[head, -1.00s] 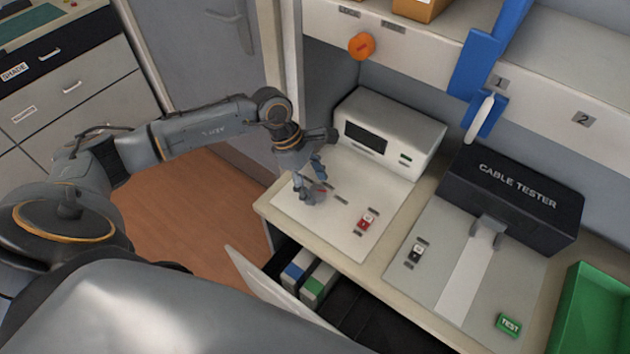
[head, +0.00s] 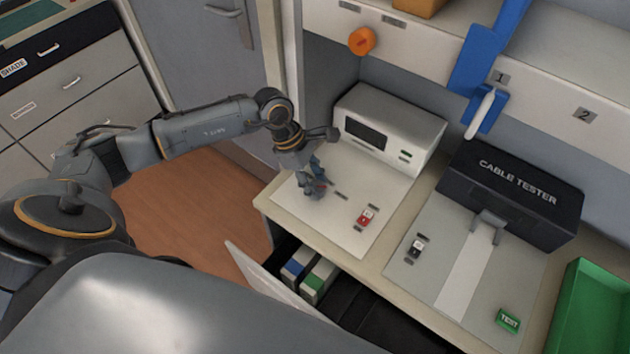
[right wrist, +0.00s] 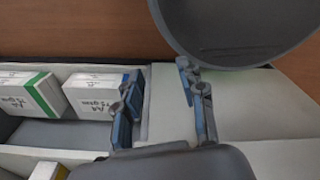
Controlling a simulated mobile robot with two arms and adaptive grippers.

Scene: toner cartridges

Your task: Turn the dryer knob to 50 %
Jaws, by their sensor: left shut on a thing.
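My left gripper (head: 313,188) reaches down onto the pale control plate (head: 330,228) in front of a white box-shaped device (head: 388,128) with a dark screen. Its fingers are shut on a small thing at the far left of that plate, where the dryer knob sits. The fingers hide the knob almost wholly, so its setting cannot be read.
A red switch (head: 366,217) sits on the same plate. An open drawer (head: 245,275) with boxes lies below the bench edge. A black cable tester (head: 515,195) and a green tray (head: 570,310) stand to the right. An orange round part (head: 361,40) is on the shelf edge.

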